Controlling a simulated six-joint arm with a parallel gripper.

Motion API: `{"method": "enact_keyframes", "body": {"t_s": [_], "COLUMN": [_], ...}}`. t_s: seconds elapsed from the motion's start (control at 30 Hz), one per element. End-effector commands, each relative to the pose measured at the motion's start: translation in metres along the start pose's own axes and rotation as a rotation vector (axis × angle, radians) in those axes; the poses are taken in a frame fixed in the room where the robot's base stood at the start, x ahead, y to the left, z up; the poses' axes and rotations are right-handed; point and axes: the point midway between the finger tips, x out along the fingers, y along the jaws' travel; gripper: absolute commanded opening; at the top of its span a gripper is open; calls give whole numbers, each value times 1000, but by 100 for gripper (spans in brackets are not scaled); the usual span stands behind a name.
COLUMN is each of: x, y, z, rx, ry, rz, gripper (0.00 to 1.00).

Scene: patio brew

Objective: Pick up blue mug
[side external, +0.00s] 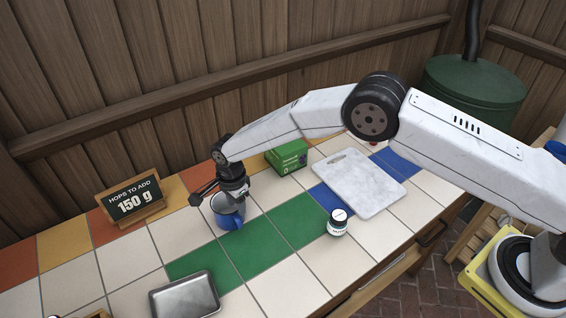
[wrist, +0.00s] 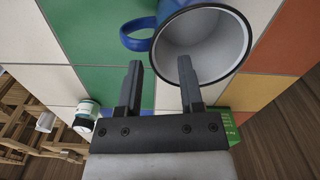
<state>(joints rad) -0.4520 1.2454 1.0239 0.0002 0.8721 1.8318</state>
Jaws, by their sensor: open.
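The blue mug (side external: 228,213) stands upright on the tiled counter, with its handle toward the camera in the side view. In the wrist view the blue mug (wrist: 168,9) shows its pale inside, dark rim and blue handle at upper left. My gripper (wrist: 157,68) is open and empty. One finger overlaps the mug's opening and the other is outside the rim, below the handle; whether either touches is unclear. In the side view my gripper (side external: 222,191) is just above the mug and partly hides its rim.
A metal tray (side external: 184,297) lies at front left, and a hops sign (side external: 131,201) stands at the back. A green box (side external: 287,156), a small jar (side external: 338,222) and a marble board (side external: 359,184) are to the right. Tiles left of the mug are clear.

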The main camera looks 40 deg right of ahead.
Motion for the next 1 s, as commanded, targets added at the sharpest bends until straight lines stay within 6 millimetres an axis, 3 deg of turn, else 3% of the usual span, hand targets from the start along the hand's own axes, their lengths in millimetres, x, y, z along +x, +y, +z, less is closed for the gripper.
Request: {"method": "enact_keyframes", "body": {"t_s": [0.4,0.97,1.0], "x": [40,43,43], "y": [2,2,2], "z": [1,0,0], "rx": [-1,-1,-1], "ry": [-1,-1,-1], "rz": [0,-1,-1], "gripper": [48,48,41]}}
